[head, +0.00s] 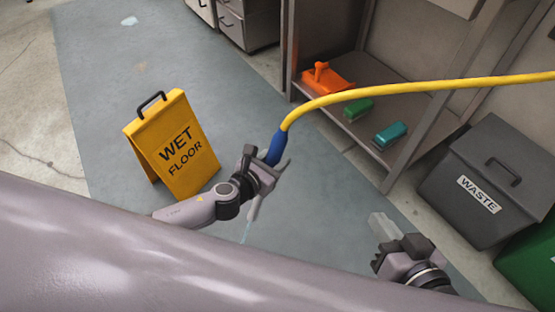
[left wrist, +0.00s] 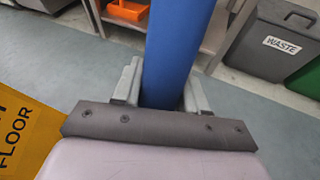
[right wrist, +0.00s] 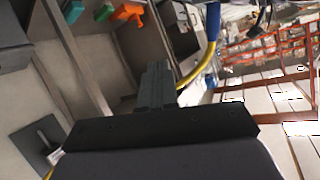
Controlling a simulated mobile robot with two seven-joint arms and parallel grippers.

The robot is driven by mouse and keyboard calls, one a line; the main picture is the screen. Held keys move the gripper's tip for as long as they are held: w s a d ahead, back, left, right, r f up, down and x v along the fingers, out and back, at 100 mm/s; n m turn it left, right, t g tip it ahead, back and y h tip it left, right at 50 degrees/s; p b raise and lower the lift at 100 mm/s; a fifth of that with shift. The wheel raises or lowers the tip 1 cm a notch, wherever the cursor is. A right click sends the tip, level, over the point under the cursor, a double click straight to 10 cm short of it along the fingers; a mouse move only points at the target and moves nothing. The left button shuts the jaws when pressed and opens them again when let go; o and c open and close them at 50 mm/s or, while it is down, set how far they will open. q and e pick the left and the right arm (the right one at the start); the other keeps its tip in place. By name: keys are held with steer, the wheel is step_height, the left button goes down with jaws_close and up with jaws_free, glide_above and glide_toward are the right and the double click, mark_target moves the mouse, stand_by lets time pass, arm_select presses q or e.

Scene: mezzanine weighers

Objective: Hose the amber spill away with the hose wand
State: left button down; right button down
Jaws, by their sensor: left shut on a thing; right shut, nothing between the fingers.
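The hose wand has a blue grip (head: 276,148) with a yellow hose (head: 400,91) running from it to the upper right. My left gripper (head: 267,160) is shut around the blue grip, which also fills the gap between the fingers in the left wrist view (left wrist: 178,55). A thin pale streak, perhaps water, shows below the wand in the head view. No clearly amber spill shows; a small pale tan patch (head: 140,67) and a whitish patch (head: 130,21) lie on the far floor. My right gripper (head: 385,228) is shut and empty, to the right of the wand.
A yellow wet floor sign (head: 174,148) stands left of my left gripper. A shelf (head: 395,155) holds an orange dustpan-like item (head: 325,80) and green and teal brushes. A grey waste bin (head: 490,180) stands right, beside a green bin (head: 530,258). The blue-grey floor at upper left is open.

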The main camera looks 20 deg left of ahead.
arm_select(q)
step_height(320, 180, down, 7)
steer(key=s+b, duration=0.2)
steer(key=b, duration=0.3)
steer(key=shift+a+f+m+h+b, duration=0.15)
steer(key=shift+a+m+h+b, duration=0.15)
steer(key=shift+h, duration=0.1)
arm_select(e)
steer(key=shift+w+a+f+t+y, duration=0.15)
steer(key=shift+f+t+y, duration=0.25)
steer(key=shift+t, duration=0.2)
